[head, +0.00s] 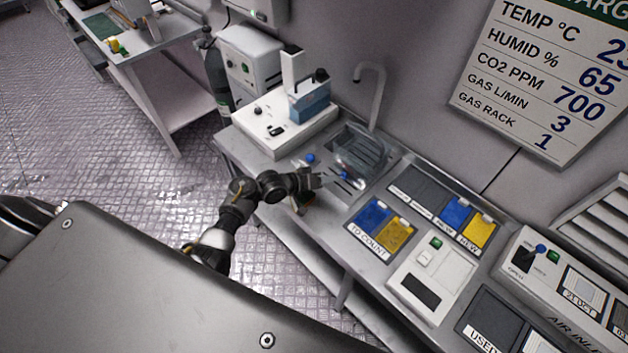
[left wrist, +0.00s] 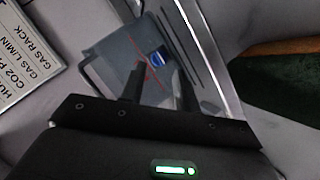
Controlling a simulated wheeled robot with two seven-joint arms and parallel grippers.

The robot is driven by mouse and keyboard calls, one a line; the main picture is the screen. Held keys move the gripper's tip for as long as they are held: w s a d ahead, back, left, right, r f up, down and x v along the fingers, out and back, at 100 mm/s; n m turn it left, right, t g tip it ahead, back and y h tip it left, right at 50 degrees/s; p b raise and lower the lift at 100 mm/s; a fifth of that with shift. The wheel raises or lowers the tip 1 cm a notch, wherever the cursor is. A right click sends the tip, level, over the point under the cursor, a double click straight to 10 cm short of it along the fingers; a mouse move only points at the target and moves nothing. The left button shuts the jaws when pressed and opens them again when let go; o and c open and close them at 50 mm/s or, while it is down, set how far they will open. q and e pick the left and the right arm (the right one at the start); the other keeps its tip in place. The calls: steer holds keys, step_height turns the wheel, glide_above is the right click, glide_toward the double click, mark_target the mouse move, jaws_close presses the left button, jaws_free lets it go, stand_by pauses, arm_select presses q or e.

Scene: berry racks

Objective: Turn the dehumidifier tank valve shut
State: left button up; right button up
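The clear dehumidifier tank (head: 362,150) sits at the sink on the bench. A blue knob (head: 344,176), apparently its valve, is at its near lower side. In the left wrist view the blue valve (left wrist: 157,58) shows on the see-through tank (left wrist: 112,60), beyond my fingers and roughly in line with the gap. My left gripper (head: 318,181) is just left of the knob, reaching toward it. In the left wrist view the left gripper (left wrist: 160,92) has its fingers apart with nothing between them. Contact with the valve cannot be told. My right gripper is not in view.
Another blue knob (head: 310,158) stands on the bench behind my gripper. The tap (head: 374,95) rises behind the tank. A white device (head: 285,125) is to the left. Trays with blue and yellow cards (head: 372,214) and a white unit (head: 432,277) are to the right.

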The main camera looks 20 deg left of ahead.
arm_select(q)
steer(key=v, duration=0.6)
steer(key=shift+s+a, duration=0.1)
steer(key=shift+s, duration=0.05)
